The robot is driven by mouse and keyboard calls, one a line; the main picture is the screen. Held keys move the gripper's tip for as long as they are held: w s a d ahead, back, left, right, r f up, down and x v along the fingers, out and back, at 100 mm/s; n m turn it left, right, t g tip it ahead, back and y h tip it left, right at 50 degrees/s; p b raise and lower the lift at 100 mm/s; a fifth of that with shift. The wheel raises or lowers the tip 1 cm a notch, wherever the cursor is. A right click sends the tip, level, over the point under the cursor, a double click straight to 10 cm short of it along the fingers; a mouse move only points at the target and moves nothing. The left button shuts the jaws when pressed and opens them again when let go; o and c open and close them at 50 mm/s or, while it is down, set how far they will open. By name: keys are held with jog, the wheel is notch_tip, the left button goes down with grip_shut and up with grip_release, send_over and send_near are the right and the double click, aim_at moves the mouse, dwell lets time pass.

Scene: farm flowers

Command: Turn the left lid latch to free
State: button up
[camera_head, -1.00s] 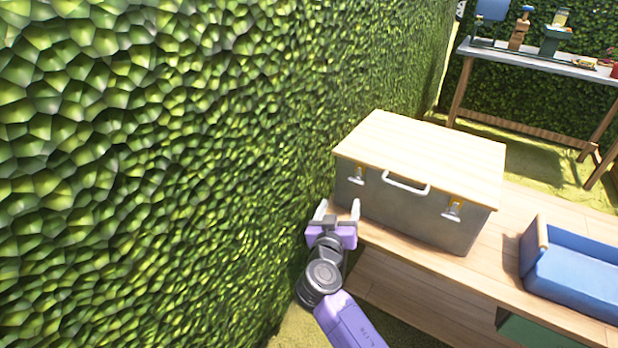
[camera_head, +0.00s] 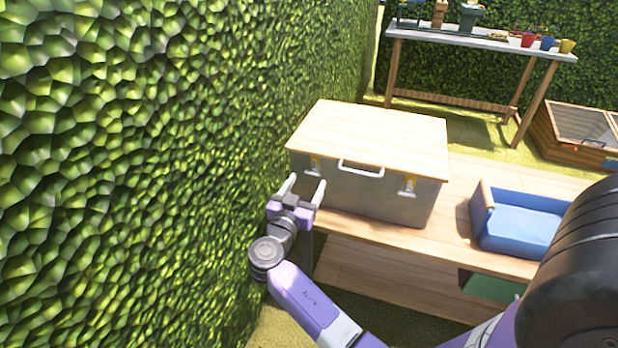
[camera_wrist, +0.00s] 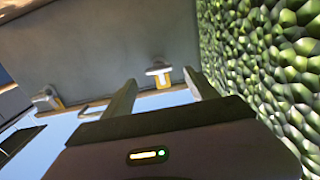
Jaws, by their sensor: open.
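A grey box with a pale wooden lid (camera_head: 370,138) stands on a wooden bench. Its left lid latch (camera_head: 314,165) is a small metal piece on a yellow plate, at the left of the front face. The right latch (camera_head: 408,187) is similar, and a white handle (camera_head: 361,169) sits between them. My gripper (camera_head: 304,187) is open and empty, just in front of the box's left front corner, apart from the left latch. In the wrist view the left latch (camera_wrist: 159,70) appears beyond and between the spread fingers (camera_wrist: 161,92); the other latch (camera_wrist: 46,98) is at the left.
A tall green hedge (camera_head: 150,150) rises close at the left of my gripper and the box. A blue tray (camera_head: 520,228) lies on the bench (camera_head: 450,240) to the right. A back table (camera_head: 480,44) holds pots. A wooden cold frame (camera_head: 575,135) stands at far right.

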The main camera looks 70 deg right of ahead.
aim_at(312, 174)
jog(key=shift+w+d, duration=0.1)
jog(key=shift+d, duration=1.55)
jog(key=c, duration=1.4)
jog(key=shift+o, duration=0.2)
